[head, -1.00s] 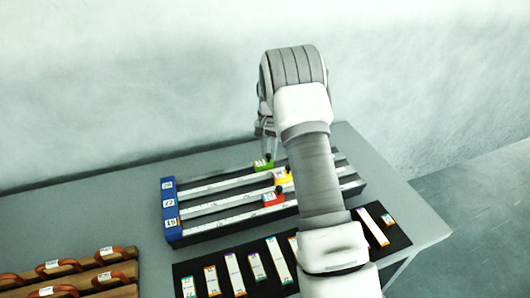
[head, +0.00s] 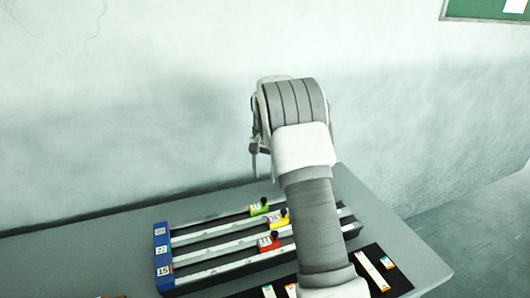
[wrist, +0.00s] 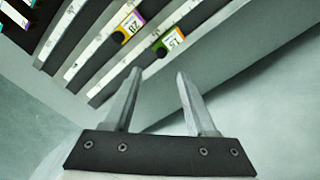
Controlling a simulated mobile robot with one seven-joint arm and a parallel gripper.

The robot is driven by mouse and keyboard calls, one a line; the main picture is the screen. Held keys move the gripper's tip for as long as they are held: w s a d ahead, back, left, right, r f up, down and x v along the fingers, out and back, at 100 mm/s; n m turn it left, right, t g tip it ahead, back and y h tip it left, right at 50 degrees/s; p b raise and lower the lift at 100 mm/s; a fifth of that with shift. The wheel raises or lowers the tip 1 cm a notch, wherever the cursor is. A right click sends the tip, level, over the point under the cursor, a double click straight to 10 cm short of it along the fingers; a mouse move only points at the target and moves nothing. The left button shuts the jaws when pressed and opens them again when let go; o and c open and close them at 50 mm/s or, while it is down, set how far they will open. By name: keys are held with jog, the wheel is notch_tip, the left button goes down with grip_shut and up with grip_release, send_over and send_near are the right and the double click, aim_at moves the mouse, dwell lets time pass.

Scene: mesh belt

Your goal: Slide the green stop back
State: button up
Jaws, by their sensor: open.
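The green stop (head: 259,208) with a black knob sits on the rearmost rail of the dark rail unit (head: 204,250). In the wrist view the green stop (wrist: 170,42) shows a white label, apparently reading 15, and lies beyond my fingertips. My gripper (head: 254,172) is open and empty, above and behind the green stop in the head view and apart from it. In the wrist view both fingers of my gripper (wrist: 159,74) are spread with nothing between them.
A yellow stop (head: 279,219) and a red stop (head: 268,242) sit on the other rails. A blue end block (head: 162,258) with numbered labels closes the left end. A black mat (head: 393,272) with labelled strips lies in front. The wall stands behind the table.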

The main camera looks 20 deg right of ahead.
notch_tip(320, 180, up, 8)
jog(key=shift+r, duration=0.1)
dwell(0.5)
